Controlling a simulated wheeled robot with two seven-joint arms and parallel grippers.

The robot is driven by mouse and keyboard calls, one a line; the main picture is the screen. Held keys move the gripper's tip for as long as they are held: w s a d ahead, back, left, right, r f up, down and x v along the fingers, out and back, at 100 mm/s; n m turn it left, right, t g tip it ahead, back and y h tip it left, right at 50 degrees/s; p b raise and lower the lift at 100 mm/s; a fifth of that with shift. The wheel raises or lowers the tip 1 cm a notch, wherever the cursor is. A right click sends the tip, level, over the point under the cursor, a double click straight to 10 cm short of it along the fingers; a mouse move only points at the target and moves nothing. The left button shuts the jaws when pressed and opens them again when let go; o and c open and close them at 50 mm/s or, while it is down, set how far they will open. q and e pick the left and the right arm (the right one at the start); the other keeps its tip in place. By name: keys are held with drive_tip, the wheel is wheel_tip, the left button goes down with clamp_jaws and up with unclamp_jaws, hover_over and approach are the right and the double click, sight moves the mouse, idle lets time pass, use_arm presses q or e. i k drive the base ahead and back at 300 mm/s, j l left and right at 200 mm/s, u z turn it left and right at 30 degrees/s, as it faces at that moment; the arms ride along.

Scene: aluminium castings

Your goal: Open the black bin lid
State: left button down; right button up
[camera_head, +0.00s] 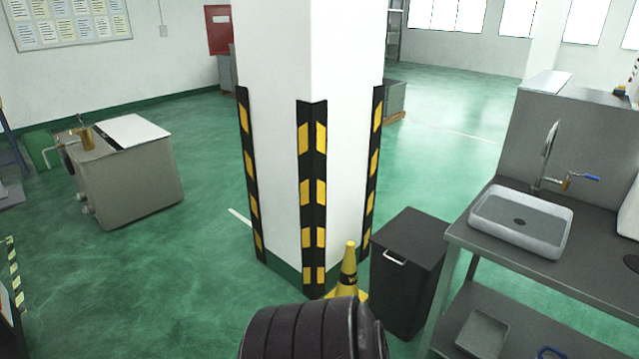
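The black bin (402,287) stands on the green floor, between the white pillar and the sink table. Its flat black lid (410,237) looks shut. A light-coloured handle (394,257) sits at the lid's front edge, on the side facing me. Neither of my grippers shows in the head view.
A yellow cone (349,268) stands left of the bin, its base partly hidden. The white pillar (275,130) has black-yellow corner guards. The metal table (490,248) with a sink (522,219) is close on the right. Open floor (185,275) lies left.

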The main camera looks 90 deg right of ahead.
sight(413, 236)
drive_tip(key=z, duration=3.3)
